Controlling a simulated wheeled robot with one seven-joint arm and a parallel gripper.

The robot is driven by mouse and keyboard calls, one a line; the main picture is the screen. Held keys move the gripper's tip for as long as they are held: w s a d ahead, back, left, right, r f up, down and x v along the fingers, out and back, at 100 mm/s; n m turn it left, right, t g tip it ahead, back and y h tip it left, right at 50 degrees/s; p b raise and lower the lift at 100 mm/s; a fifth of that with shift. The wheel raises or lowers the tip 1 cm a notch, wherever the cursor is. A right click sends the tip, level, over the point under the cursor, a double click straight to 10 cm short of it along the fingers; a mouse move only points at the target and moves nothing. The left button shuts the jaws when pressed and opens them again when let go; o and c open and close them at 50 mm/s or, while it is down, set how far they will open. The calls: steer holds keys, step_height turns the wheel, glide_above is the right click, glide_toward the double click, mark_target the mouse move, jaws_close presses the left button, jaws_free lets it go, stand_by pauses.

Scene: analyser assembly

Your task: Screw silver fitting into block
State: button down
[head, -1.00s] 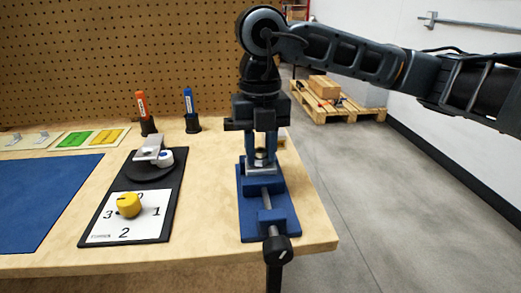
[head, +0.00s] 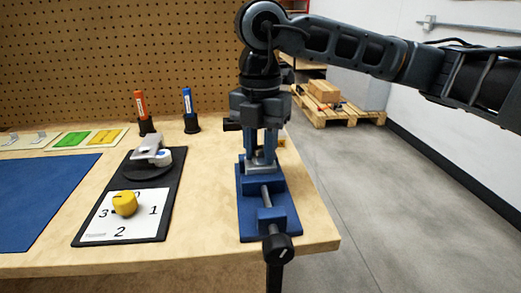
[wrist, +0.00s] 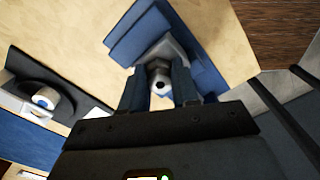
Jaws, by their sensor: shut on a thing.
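A blue vise (head: 268,200) stands at the right end of the workbench and holds a grey metal block (head: 262,168) in its jaws. The block also shows in the wrist view (wrist: 168,50). My gripper (head: 262,157) points straight down over the vise, its blue fingers shut on the silver fitting (wrist: 160,82) at the block's top. In the wrist view the fitting's round end with a dark hole sits between the two fingertips. Whether the fitting's thread is engaged in the block is hidden.
Left of the vise is a black board with a yellow knob (head: 124,204) on a numbered dial and a grey-white part (head: 150,152). Orange (head: 141,104) and blue (head: 188,102) markers stand behind. A blue mat (head: 40,200) lies far left. The bench's right edge is close to the vise.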

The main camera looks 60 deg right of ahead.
mark_target(260, 147)
steer(key=shift+w, duration=0.15)
steer(key=shift+c, duration=1.1)
jaws_free()
steer(key=shift+r, duration=0.1)
steer(key=shift+r+p, duration=1.2)
steer(key=shift+r, duration=1.2)
steer(key=shift+f, duration=0.1)
